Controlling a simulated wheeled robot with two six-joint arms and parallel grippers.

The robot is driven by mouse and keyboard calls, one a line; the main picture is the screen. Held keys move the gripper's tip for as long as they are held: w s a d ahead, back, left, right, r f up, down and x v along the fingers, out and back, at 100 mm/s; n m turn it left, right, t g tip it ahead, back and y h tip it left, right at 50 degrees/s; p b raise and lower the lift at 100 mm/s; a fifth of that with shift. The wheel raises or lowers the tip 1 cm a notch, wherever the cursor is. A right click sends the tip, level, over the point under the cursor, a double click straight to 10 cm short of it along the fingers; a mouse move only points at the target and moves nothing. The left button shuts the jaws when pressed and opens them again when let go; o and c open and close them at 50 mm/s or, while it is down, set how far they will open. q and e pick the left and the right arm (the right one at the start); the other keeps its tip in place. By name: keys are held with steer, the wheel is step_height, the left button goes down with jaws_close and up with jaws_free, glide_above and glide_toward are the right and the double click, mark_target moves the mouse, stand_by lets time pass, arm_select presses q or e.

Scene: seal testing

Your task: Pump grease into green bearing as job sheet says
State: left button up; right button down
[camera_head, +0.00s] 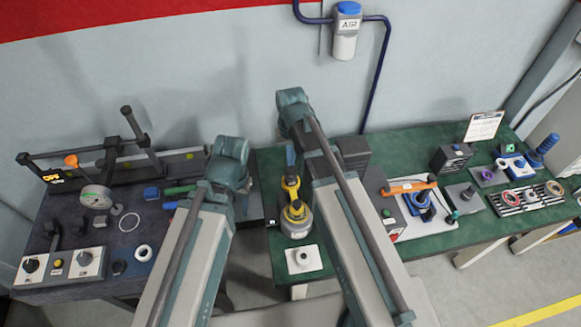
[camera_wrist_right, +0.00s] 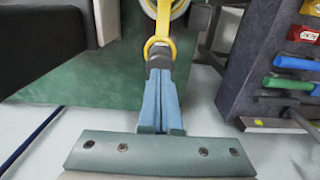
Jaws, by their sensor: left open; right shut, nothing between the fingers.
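A grey pot with a yellow top (camera_head: 297,213) stands left of my right arm. My right gripper (camera_head: 290,157) is shut and points down at the yellow part. In the right wrist view its blue fingers (camera_wrist_right: 160,85) are together, with a yellow loop (camera_wrist_right: 160,43) at their dark tips. My left gripper (camera_head: 242,190) is open beside the dark bench, its fingers mostly hidden.
An orange-handled tool (camera_head: 410,187) lies right of my right arm. A white block with a round hole (camera_head: 303,259) sits before the pot. A dark bench (camera_head: 60,215) with a gauge (camera_head: 96,197) and switches is at left. A gap separates the benches.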

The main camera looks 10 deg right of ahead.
mark_target(291, 168)
steer(key=shift+f, duration=0.15)
steer(key=shift+f+b, duration=1.75)
steer(key=shift+b, duration=0.1)
steer(key=shift+r+p, duration=2)
steer(key=shift+f, duration=0.2)
steer(key=shift+f+b, duration=1.65)
steer(key=shift+b, duration=0.2)
steer(key=shift+r+p, duration=1.85)
steer(key=shift+p, duration=0.05)
steer(key=shift+f, duration=0.15)
